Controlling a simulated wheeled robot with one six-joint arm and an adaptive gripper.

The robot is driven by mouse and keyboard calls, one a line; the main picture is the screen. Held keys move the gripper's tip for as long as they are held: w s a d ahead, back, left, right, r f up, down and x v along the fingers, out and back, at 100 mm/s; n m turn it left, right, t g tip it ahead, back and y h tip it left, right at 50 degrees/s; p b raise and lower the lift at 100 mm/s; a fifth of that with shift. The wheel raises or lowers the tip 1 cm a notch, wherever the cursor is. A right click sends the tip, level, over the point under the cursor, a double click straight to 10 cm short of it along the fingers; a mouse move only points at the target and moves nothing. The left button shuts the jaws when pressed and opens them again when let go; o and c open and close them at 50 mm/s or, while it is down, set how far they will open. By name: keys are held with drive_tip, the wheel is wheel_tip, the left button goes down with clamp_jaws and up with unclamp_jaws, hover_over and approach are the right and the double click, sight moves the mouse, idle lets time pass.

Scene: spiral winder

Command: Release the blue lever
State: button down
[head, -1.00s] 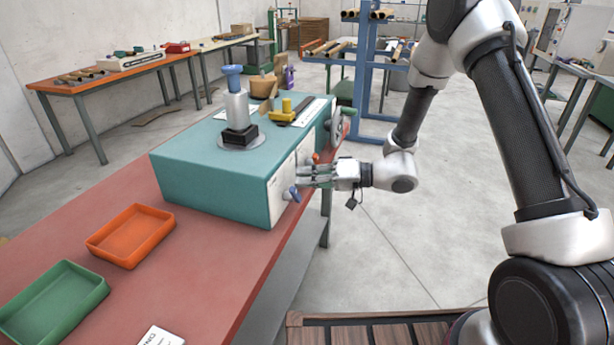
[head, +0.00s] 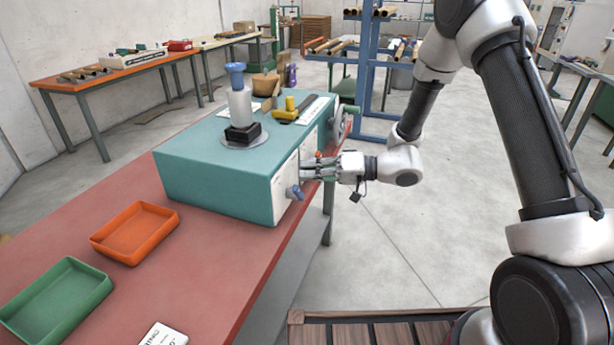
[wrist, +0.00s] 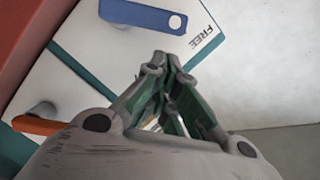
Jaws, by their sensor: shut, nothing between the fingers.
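The blue lever (head: 295,192) is on the white front panel of the teal winder box (head: 215,190), near its lower front corner. In the wrist view the blue lever (wrist: 143,16) lies at the top, its holed end pointing right toward the printed word FREE. My gripper (head: 304,170) is shut and empty in front of the panel, a little beyond the lever in the head view. In the wrist view my gripper's fingertips (wrist: 160,62) are below the lever, with a visible gap to it.
An orange lever (wrist: 38,126) is on the same panel at left in the wrist view. A blue-topped grey post (head: 238,100) and a yellow piece (head: 287,112) stand on the box. Orange (head: 134,232) and green (head: 58,298) trays lie on the red bench. Floor to the right is clear.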

drive_tip(key=d+r, duration=0.2)
drive_tip(key=d, duration=0.8)
drive_tip(key=shift+w+d+r, duration=0.2)
drive_tip(key=shift+d+r, duration=0.05)
drive_tip(key=shift+r, duration=0.1)
drive_tip(key=s+d+f+m+g+h, duration=0.1)
drive_tip(key=s+d+m+g+h, duration=0.3)
drive_tip(key=s, duration=0.4)
drive_tip(key=s+d+f+m+g+h, duration=0.2)
drive_tip(key=s+d+h, duration=0.1)
drive_tip(key=s+d, duration=0.4)
drive_tip(key=s+d+r+t+h, duration=0.4)
drive_tip(key=d+r, duration=0.3)
drive_tip(key=r, duration=0.2)
drive_tip(key=s+d+r+n+t+h, duration=0.1)
drive_tip(key=s+d+r+t+h, duration=0.3)
drive_tip(key=r, duration=0.6)
drive_tip(key=s+d+h, duration=0.1)
drive_tip(key=s+d, duration=0.1)
drive_tip(key=shift+s+d+n, duration=0.3)
drive_tip(key=shift+s+d, duration=0.1)
